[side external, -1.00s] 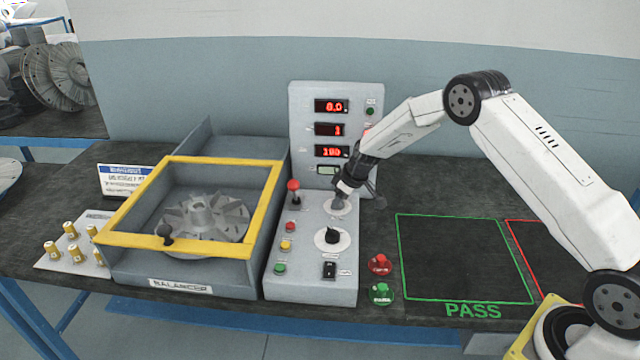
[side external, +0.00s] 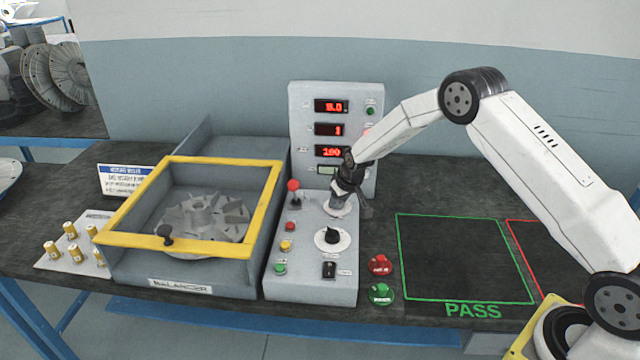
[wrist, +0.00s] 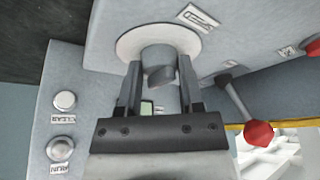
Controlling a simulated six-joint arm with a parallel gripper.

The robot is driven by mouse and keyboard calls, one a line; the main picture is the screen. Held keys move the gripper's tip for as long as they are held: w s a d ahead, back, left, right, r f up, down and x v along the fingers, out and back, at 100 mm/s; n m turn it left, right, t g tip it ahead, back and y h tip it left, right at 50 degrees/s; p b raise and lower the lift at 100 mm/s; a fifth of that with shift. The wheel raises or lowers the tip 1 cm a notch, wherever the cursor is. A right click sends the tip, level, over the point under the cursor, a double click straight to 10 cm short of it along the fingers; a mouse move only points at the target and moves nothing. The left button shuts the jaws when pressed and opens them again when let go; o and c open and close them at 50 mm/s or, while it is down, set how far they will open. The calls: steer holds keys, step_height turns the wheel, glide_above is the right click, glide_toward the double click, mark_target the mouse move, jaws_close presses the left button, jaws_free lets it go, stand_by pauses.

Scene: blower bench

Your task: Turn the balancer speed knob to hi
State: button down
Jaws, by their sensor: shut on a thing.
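The balancer console (side external: 312,285) stands right of the balancer box. Its upper knob sits on a round white dial plate, mostly covered by my gripper (side external: 340,203) in the side view. In the wrist view the grey knob (wrist: 158,62) stands between the two fingers of my gripper (wrist: 160,84), which is shut on it. A lower black knob (side external: 332,236) on its own white dial (side external: 320,242) is untouched. The dial labels are too small or turned to read, so I cannot tell the knob's setting.
A red-tipped lever (side external: 294,187) stands close left of the held knob; it also shows in the wrist view (wrist: 258,133). The display panel (side external: 298,120) rises behind. The yellow-framed balancer lid (side external: 188,240) is at left. The green PASS area (side external: 460,260) is bare.

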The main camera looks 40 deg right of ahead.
mark_target(340, 215)
steer(key=shift+a+m+h, duration=0.1)
steer(key=shift+m+h, duration=0.6)
steer(key=shift+m, duration=1.3)
steer(key=shift+m+g, duration=0.3)
steer(key=shift+m, duration=0.1)
steer(key=shift+c, duration=1.2)
jaws_free()
steer(key=shift+r, duration=0.15)
steer(key=v, duration=0.7)
steer(key=shift+a+r, duration=0.2)
steer(key=shift+r, duration=0.05)
steer(key=shift+s, duration=0.1)
